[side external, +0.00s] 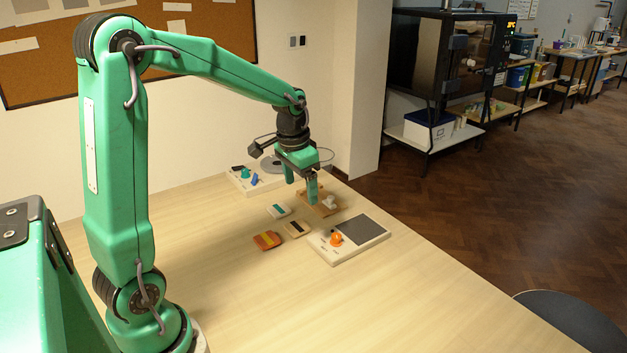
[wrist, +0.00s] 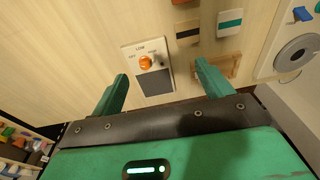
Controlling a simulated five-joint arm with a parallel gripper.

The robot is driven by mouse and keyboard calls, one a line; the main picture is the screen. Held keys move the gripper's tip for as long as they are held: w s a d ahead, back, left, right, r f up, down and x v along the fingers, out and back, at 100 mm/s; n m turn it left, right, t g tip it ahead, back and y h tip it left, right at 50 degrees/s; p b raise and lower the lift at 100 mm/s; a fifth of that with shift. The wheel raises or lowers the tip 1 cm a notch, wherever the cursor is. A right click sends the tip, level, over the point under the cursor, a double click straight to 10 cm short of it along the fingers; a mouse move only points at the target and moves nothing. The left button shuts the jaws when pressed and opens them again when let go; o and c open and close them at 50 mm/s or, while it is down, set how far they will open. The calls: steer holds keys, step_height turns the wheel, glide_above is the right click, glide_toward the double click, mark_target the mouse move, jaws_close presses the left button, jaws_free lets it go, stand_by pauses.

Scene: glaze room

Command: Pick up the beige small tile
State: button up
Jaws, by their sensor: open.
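The beige small tile (side external: 298,234) lies flat on the table with a dark stripe across it. It also shows in the wrist view (wrist: 186,27), at the top right of centre, beyond my fingertips. My gripper (side external: 300,192) is open and empty, raised above the table behind the tile in the side view. Its two fingers also show in the wrist view (wrist: 162,72), apart from each other and not touching the tile.
A panel with an orange knob (side external: 372,244), a wooden tray (wrist: 230,77) and a panel with a blue knob (wrist: 270,62) stand around. The front table is clear.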

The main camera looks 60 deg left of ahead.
steer(key=g, duration=0.2)
glide_above(297, 226)
step_height(297, 226, down, 9)
steer(key=shift+w+d+f, duration=0.1)
steer(key=shift+f, duration=4.05)
steer(key=c, duration=1.1)
steer(key=shift+r, duration=0.2)
steer(key=shift+r, duration=0.6)
steer(key=r, duration=0.3)
steer(key=shift+d+r, duration=0.1)
steer(key=shift+d, duration=0.3)
steer(key=s+d+r, duration=0.1)
steer(key=d+r, duration=0.5)
steer(key=d, duration=0.4)
steer(key=shift+s+d+r, duration=0.15)
steer(key=shift+s+d, duration=0.1)
steer(key=shift+d, duration=0.15)
